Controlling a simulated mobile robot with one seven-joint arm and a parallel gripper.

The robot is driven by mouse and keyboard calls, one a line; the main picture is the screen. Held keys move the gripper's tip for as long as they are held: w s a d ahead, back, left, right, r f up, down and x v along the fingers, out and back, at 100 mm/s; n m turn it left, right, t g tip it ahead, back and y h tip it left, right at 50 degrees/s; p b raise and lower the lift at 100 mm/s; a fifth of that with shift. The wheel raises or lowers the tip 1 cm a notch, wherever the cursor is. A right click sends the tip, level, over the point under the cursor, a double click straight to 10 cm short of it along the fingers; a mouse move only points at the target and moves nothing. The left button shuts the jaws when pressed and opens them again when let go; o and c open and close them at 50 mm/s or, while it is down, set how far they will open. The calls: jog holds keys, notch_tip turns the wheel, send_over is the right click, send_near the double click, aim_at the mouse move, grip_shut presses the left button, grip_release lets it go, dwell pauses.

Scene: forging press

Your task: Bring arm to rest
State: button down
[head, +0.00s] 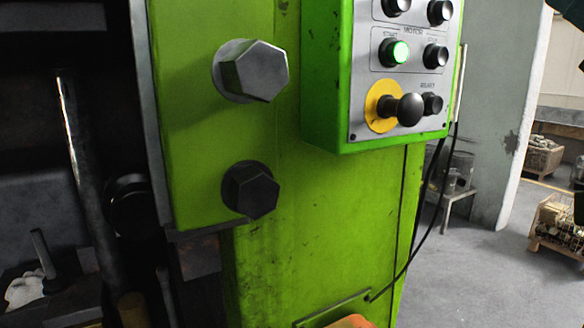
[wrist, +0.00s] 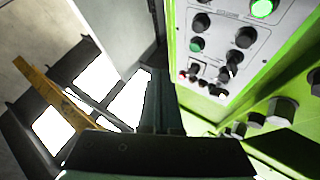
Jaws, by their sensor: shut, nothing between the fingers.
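My gripper (wrist: 158,90) shows in the wrist view as dark teal fingers rising from the bottom middle. The fingers are together, with nothing between them. It is apart from the green control box, whose grey button panel (wrist: 228,45) is to its right. In the head view no gripper can be made out; only dark parts, probably of my arm, show at the right edge. The control box (head: 325,75) is on the green press (head: 290,235). Its start button (head: 398,51) glows green, and the glow also shows in the wrist view (wrist: 263,8).
A black knob on a yellow disc (head: 380,118) juts from the panel. Two large hex bolts, one grey (head: 255,71) and one black (head: 250,190), stick out of the press. A black cable hangs below the box. Open floor (head: 475,265) lies right, with crates (head: 558,225) beyond.

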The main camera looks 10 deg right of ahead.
jog(key=a+f+n+t+y+b, duration=0.2)
jog(key=a+f, duration=0.3)
jog(key=a, duration=0.7)
jog(key=s+a+f+n+t+y+b, duration=0.1)
jog(key=a+f+n+t+y+b, duration=0.1)
jog(key=a, duration=1.1)
notch_tip(320, 180, down, 3)
jog(key=n+y+b, duration=0.1)
jog(key=y+b, duration=0.1)
jog(key=shift+s+a+f+b, duration=0.2)
jog(key=shift+s+a+b, duration=0.05)
jog(key=shift+a+b, duration=0.05)
jog(key=shift+d, duration=0.2)
